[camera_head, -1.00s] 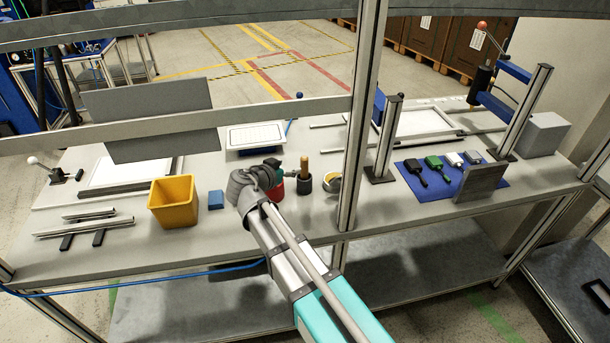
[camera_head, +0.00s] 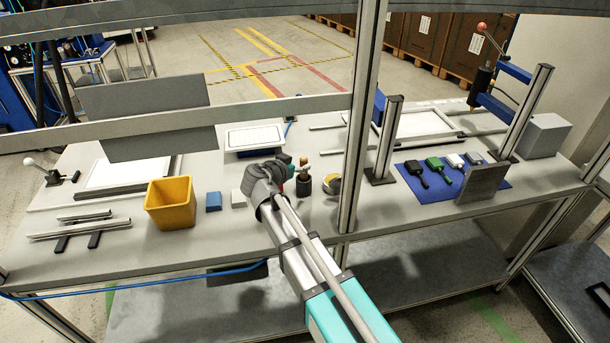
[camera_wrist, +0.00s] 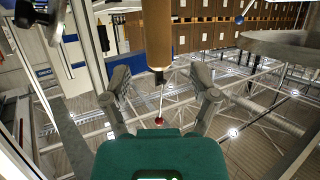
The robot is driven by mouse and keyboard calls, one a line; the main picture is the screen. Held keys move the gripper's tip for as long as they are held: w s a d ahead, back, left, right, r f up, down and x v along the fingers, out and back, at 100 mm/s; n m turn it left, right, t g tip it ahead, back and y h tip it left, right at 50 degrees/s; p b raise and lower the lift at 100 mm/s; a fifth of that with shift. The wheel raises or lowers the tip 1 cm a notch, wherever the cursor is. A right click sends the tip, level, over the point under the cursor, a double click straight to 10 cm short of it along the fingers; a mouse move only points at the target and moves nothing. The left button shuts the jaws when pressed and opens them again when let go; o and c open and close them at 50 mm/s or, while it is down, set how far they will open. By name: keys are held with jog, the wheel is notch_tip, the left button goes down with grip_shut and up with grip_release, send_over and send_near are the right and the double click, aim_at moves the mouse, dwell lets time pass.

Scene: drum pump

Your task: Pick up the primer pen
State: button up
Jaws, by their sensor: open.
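In the head view, my gripper (camera_head: 290,172) is at the middle of the bench, beside a dark cup (camera_head: 303,186). A tan piece shows above the cup there, partly covered by my gripper, so its lower end is hard to make out.
A metal post (camera_head: 362,130) stands just right of my arm. A white block (camera_head: 238,198), blue block (camera_head: 213,201) and yellow bin (camera_head: 171,203) stand left. A white tray (camera_head: 254,138) lies behind.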

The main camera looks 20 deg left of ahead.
aim_at(301, 162)
jog(key=shift+b+x, duration=0.6)
jog(key=shift+x, duration=1.35)
jog(key=shift+f, duration=0.1)
jog(key=shift+s, duration=0.1)
grip_shut()
jog(key=shift+r, duration=0.2)
notch_tip(301, 162, up, 10)
jog(key=p, duration=1)
jog(key=shift+f, duration=0.2)
